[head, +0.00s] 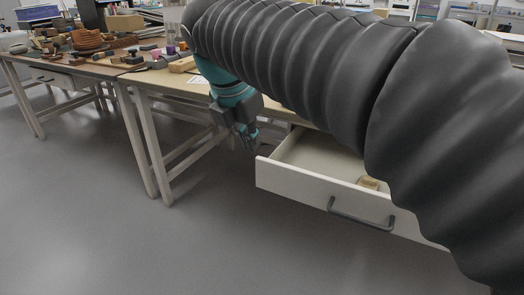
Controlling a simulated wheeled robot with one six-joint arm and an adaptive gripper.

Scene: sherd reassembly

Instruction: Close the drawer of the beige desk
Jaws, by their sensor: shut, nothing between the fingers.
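The beige desk (152,82) stands across the middle of the head view. Its drawer (285,184) is pulled well out, with a pale front and a dark bar handle (358,214). A small tan block (369,183) lies inside the drawer. My gripper (252,147) is shut and empty. It shows just left of the drawer's left side, near the desk's front edge. Whether it touches the drawer cannot be told. My arm hides the right part of the drawer and much of the desk top.
Another desk (45,68) at the left holds brown pottery (88,40) and small items. Desk legs (153,150) stand left of my gripper. The grey floor (120,240) in front of the drawer and desks is clear. Shelves and more tables stand at the back.

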